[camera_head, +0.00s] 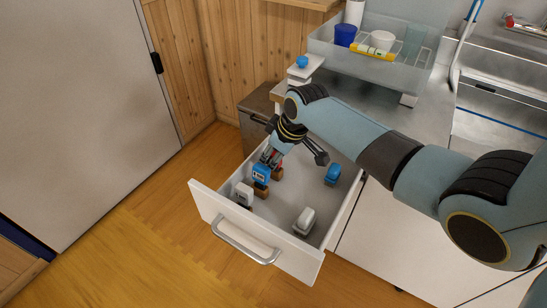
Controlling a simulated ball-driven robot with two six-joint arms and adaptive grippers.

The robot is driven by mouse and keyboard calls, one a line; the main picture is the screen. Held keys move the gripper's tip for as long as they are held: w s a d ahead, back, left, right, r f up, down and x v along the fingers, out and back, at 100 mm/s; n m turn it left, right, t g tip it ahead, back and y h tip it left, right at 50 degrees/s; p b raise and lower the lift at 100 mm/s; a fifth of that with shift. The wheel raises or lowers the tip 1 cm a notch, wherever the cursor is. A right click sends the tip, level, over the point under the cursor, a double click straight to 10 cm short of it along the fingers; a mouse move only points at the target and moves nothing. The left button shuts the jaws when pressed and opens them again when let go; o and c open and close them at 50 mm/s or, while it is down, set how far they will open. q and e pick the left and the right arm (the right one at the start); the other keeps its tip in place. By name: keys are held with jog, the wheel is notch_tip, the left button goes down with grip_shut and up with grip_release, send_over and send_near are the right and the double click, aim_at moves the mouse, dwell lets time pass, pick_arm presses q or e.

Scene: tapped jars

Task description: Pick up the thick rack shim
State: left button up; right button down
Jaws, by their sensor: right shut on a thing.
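An open white drawer (283,217) holds several small blue and white pieces, some with brown blocks at their lower ends. My right gripper (268,157) reaches down into the drawer's left part, shut at a blue piece with a white face (261,173). A brown block (261,189) shows just below that piece. The fingertips are small and partly hidden, so the exact grip is hard to see. I cannot tell which piece is the thick rack shim. My left gripper is not in view.
A white piece (244,194) stands close to the drawer's left front, and another (306,220) is at front right. A blue piece (333,174) lies at the right. A clear bin (340,58) with cups stands on the counter. The drawer's middle is clear.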

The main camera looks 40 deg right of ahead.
jog(key=shift+r, duration=0.65)
notch_tip(320, 180, up, 3)
jog(key=shift+f+p, duration=0.1)
jog(key=shift+p, duration=0.25)
jog(key=s+d+r+p, duration=0.1)
jog(key=s+d+r, duration=0.4)
jog(key=s, duration=0.5)
jog(key=shift+v, duration=0.95)
jog(key=shift+w+d+r, duration=0.15)
jog(key=shift+w+r, duration=0.05)
notch_tip(320, 180, up, 10)
jog(key=p, duration=1.1)
jog(key=shift+p, duration=0.35)
jog(key=shift+s+f, duration=0.1)
jog(key=shift+f, duration=0.05)
